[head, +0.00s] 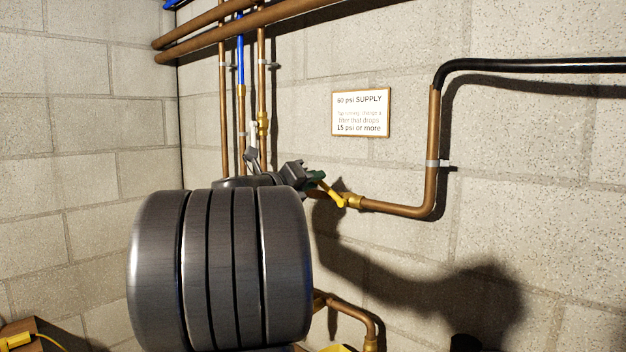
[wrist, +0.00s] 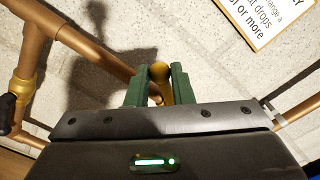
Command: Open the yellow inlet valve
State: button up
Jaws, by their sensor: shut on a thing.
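The yellow inlet valve's lever (head: 333,196) slants down to the right toward a brass fitting (head: 354,201) on the copper pipe, under the wall sign. My gripper (head: 316,179) is at the lever's upper left end, its green fingers partly hidden by my dark arm. In the wrist view, the two green fingers of my gripper (wrist: 158,84) stand either side of the yellow lever (wrist: 161,73) and are shut on it. The lever's lower part is hidden behind the gripper body there. Much of the valve body is hidden in the head view.
A framed sign (head: 360,113) reading "60 psi SUPPLY" hangs above the valve. A copper pipe (head: 432,150) bends up to a black pipe (head: 530,66). Vertical pipes (head: 262,90) stand at the left. A brass fitting (wrist: 22,85) shows in the wrist view.

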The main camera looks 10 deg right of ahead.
jog(key=shift+w+a+f, duration=0.2)
jog(key=shift+w+f, duration=0.1)
jog(key=shift+f, duration=0.45)
jog(key=shift+o, duration=0.3)
jog(key=shift+w+a+f+b, duration=0.1)
jog(key=shift+w+f+b, duration=0.05)
jog(key=shift+f+b, duration=0.4)
jog(key=shift+w+a+f+b, duration=0.1)
jog(key=shift+f+b, duration=0.2)
jog(key=shift+f, duration=0.35)
jog(key=o, duration=0.8)
jog(key=shift+r, duration=0.1)
jog(key=shift+o, duration=0.2)
jog(key=b+v, duration=0.1)
jog(key=v, duration=1.2)
jog(key=shift+s+a, duration=0.25)
jog(key=shift+s, duration=0.05)
